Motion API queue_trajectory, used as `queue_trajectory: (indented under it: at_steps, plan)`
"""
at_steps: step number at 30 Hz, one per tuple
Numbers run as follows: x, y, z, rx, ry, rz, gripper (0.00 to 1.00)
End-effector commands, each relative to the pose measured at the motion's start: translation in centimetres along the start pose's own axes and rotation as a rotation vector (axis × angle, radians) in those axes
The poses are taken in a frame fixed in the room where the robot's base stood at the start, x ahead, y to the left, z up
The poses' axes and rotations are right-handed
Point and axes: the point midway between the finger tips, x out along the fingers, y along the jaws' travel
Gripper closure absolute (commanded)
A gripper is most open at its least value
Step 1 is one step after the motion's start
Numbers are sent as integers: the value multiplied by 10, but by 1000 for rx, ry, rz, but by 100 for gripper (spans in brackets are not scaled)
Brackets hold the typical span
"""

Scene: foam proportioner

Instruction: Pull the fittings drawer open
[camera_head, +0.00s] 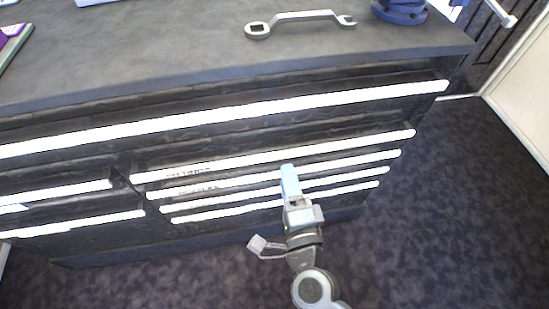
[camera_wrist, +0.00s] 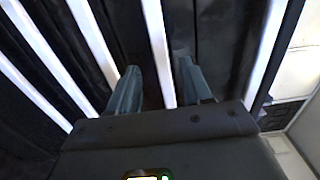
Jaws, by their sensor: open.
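The dark cabinet has a right-hand stack of drawers with long white handle strips, including an upper strip (camera_head: 240,161) and a second strip (camera_head: 220,183). Faint lettering shows on the drawer fronts, too blurred to read, so I cannot tell which one is the fittings drawer. The drawers look shut. My gripper (camera_head: 289,170) is in front of this stack, its pale blue fingers overlapping the second strip in the head view. In the wrist view my gripper (camera_wrist: 158,88) is open, with one white strip (camera_wrist: 155,45) running between its two fingers. Contact cannot be seen.
A long top handle strip (camera_head: 230,113) spans the cabinet above. More drawers with white strips (camera_head: 60,194) are at left. A wrench (camera_head: 300,17) and a blue round part (camera_head: 400,10) lie on the worktop. The dark carpet (camera_head: 440,220) is clear at right.

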Motion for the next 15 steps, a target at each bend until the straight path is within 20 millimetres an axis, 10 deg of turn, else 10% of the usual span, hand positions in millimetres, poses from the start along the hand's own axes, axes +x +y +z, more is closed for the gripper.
queue_trajectory:
  at_steps: [15]
  plan:
    - [67,0,0,-2,0,-1,51]
